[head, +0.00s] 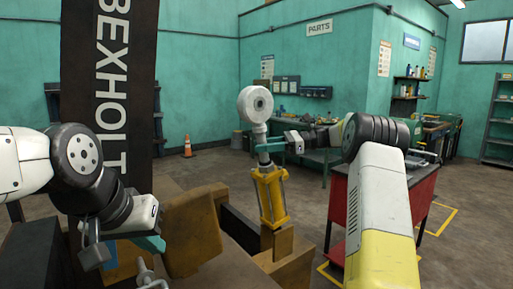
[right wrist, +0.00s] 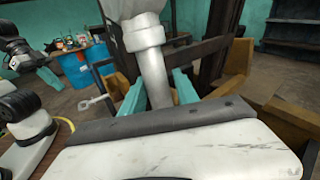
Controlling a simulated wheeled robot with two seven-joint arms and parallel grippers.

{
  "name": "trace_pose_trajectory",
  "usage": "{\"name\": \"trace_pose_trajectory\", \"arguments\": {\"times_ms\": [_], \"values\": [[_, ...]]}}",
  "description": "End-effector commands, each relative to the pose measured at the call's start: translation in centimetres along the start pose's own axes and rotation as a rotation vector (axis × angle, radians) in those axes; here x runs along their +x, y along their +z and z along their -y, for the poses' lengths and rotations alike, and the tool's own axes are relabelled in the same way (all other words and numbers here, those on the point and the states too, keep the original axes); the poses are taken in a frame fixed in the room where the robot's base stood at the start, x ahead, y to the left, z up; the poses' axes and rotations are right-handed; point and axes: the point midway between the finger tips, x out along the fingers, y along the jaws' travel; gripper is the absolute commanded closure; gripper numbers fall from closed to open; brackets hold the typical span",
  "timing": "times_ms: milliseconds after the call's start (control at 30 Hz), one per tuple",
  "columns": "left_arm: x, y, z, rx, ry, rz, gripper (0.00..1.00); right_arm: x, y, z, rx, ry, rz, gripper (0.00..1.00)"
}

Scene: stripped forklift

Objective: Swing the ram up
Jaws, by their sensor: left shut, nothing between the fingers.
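The ram stands nearly upright in the middle of the head view. It has a yellow barrel (head: 271,193), a pale rod (head: 261,137) and a thick white round eye (head: 255,103) on top. My right gripper (head: 268,147) reaches in from the right at the rod. In the right wrist view its teal fingers (right wrist: 157,92) lie on both sides of the pale rod (right wrist: 153,70), close against it. The finger tips are partly hidden by the rod and the gripper's body. My left gripper (head: 155,243) is shut and empty at lower left, away from the ram.
A dark mast (head: 108,80) lettered BEXHOLT rises at left. Brown forklift blocks (head: 192,232) lie between my left gripper and the ram. A red cabinet (head: 340,205) stands right of the ram. A blue drum (right wrist: 85,68) shows in the right wrist view. Open floor lies behind.

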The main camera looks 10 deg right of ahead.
Motion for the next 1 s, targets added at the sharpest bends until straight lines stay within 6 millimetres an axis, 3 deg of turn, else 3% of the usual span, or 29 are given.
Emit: {"name": "trace_pose_trajectory", "arguments": {"times_ms": [100, 467, 800, 1000], "values": [[0.0, 0.0, 0.0, 0.000, 0.000, 0.000, 1.00, -0.4, 0.0, 0.1, -0.002, -0.008, -0.003, 0.50], [0.0, 0.0, 0.0, 0.000, 0.000, 0.000, 1.00, -0.7, -0.1, 0.0, -0.001, 0.001, -0.002, 0.50], [0.0, 0.0, 0.0, 0.000, 0.000, 0.000, 1.00, -6.2, -0.1, 0.1, -0.001, -0.005, -0.002, 0.50], [0.0, 0.0, 0.0, 0.000, 0.000, 0.000, 1.00, -7.9, -0.1, 0.1, -0.001, -0.003, -0.002, 0.50]]}}
